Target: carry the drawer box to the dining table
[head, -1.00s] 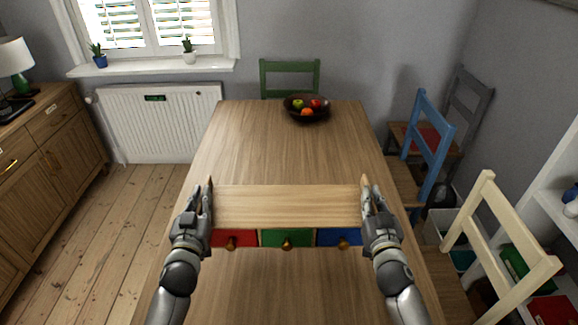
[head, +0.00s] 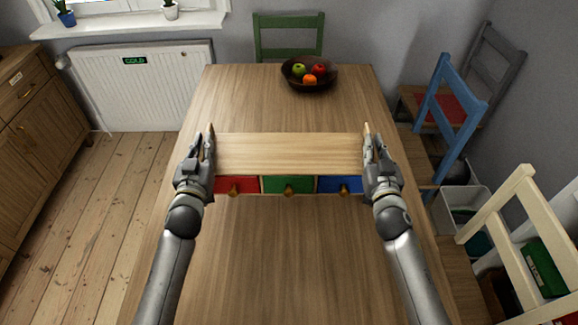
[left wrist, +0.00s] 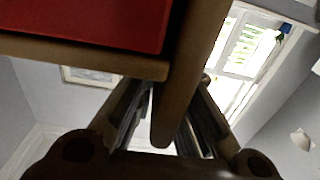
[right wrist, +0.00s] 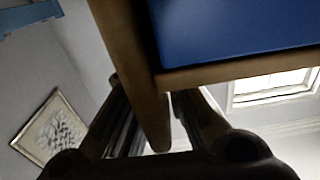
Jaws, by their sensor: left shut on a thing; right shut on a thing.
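The drawer box (head: 290,153) is a light wooden box with a red, a green and a blue drawer front facing me, each with a knob. My left gripper (head: 209,148) is shut on its left side wall, and my right gripper (head: 370,146) is shut on its right side wall. In the left wrist view the red drawer (left wrist: 90,22) shows beside the gripped wall; in the right wrist view the blue drawer (right wrist: 230,25) does. The box is level over the dining table (head: 285,260). I cannot tell whether it touches the tabletop.
A bowl of fruit (head: 309,84) stands at the table's far end. A green chair (head: 288,36) is behind it. A blue chair (head: 455,100) and a cream chair (head: 500,225) stand along the right. A radiator (head: 145,85) and a wooden sideboard (head: 40,150) are at left.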

